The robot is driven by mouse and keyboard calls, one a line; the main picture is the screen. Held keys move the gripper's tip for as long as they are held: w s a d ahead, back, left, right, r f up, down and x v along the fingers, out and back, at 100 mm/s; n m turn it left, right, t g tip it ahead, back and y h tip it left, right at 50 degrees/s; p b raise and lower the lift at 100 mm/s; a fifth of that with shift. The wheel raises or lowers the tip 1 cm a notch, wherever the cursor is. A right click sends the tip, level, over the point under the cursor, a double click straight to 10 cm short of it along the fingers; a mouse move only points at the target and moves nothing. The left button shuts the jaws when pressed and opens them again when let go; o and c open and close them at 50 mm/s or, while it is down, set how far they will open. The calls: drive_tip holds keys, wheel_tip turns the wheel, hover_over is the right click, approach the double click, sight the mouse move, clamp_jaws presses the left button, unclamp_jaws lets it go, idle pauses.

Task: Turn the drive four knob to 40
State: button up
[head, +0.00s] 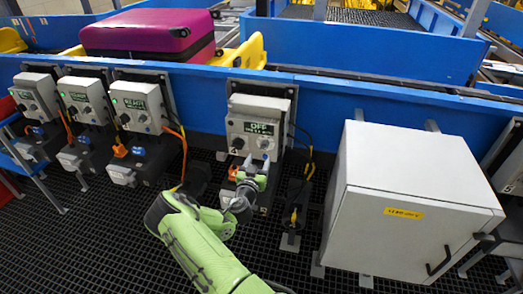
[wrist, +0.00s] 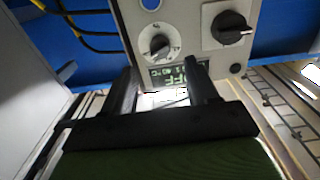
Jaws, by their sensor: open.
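The drive four box (head: 250,108) is light grey, mounted on the blue conveyor side, with "4" at its lower left and a display (head: 262,128) reading "OFF". Below the display sit a black rotary switch (head: 238,143) and a dial knob (head: 264,144). The wrist view shows the box inverted: the knob on its white scale disc (wrist: 156,44), the black switch (wrist: 230,28) and the lit display (wrist: 172,77). My gripper (head: 254,172) is open and empty just below the box front. Its two fingers (wrist: 164,74) point toward the face, apart from the knob. The scale numbers are too small to read.
Similar drive boxes (head: 140,104) stand to the left. A large grey cabinet (head: 405,190) stands close on the right. Cables (head: 309,165) hang beside drive four. A magenta suitcase (head: 150,33) lies in a yellow tray (head: 245,52) on the conveyor. Black grating covers the floor.

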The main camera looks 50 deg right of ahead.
sight(265, 146)
drive_tip(key=x, duration=0.7)
drive_tip(key=shift+c, duration=0.4)
drive_tip(key=c, duration=0.9)
drive_tip(key=shift+c, duration=0.2)
